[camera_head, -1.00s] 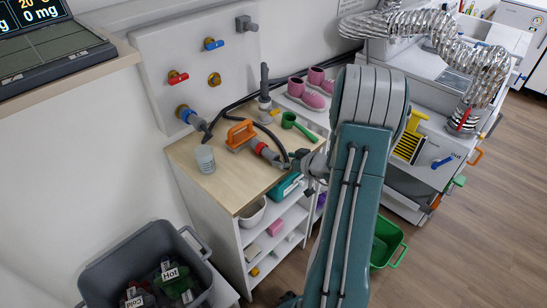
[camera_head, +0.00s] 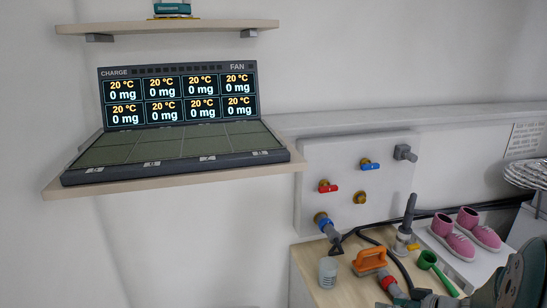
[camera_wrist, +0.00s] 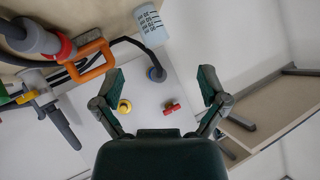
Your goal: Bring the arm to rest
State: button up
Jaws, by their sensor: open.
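My gripper (camera_wrist: 161,82) is open in the wrist view, with nothing between its two fingers. The wall panel, with a red-handled valve (camera_wrist: 172,107) and a yellow fitting (camera_wrist: 125,106), shows behind and between the fingers. The wrist picture looks upside down. In the head view my arm (camera_head: 520,278) shows only as a teal and grey part at the lower right corner.
The wooden worktop (camera_head: 322,292) carries a clear cup (camera_head: 327,272), an orange-handled tool (camera_head: 370,262), a green scoop (camera_head: 436,270) and a black hose. Pink shoes (camera_head: 467,233) stand to the right. A wall shelf (camera_head: 170,176) holds the charging display (camera_head: 183,95).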

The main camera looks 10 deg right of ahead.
jog(key=s+a+r+g+h, duration=0.1)
jog(key=s+a+r+g, duration=0.2)
jog(key=a, duration=0.4)
jog(key=s+a+r+g, duration=0.2)
jog(key=s+a+r, duration=0.2)
jog(key=a, duration=0.4)
jog(key=s+a+r+m+t+h, duration=0.1)
jog(key=s+a+r+h, duration=0.1)
jog(key=s+r+h, duration=0.3)
jog(key=shift+s+a+r+m+h, duration=0.3)
jog(key=shift+s+m+h, duration=0.1)
jog(key=shift+s, duration=1.45)
